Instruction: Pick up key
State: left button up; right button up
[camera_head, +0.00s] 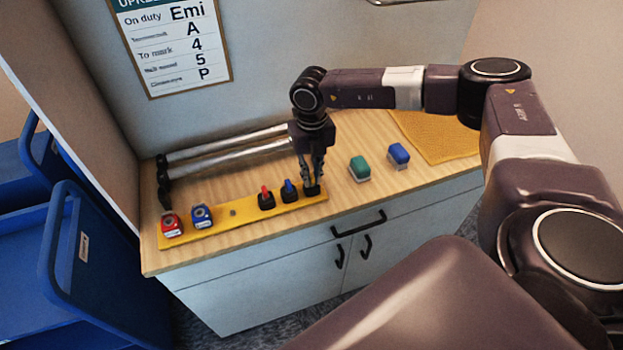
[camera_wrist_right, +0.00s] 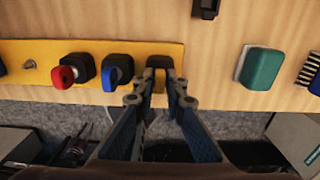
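A red key (camera_head: 265,191) and a blue key (camera_head: 289,187) stand upright in black blocks on a yellow board (camera_head: 237,229). They also show in the right wrist view, the red key (camera_wrist_right: 64,77) left of the blue key (camera_wrist_right: 110,77). A third black block (camera_head: 312,190) sits at the board's right end. My right gripper (camera_head: 312,181) points down over this third block. My left gripper is not in view.
A red stamp-like item (camera_head: 171,225) and a blue one (camera_head: 202,216) stand on the board's left part. Green (camera_head: 360,168) and blue (camera_head: 399,155) brushes lie right of the gripper. A blue cart (camera_head: 95,260) stands at left.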

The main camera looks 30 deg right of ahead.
grip_shut()
jog(key=shift+w+r, duration=0.1)
jog(key=shift+r, duration=0.45)
notch_tip(320, 180, up, 19)
jog(key=b, duration=0.5)
notch_tip(320, 180, up, 4)
jog(key=p, duration=0.3)
send_over(311, 175)
jog(key=shift+r, duration=0.2)
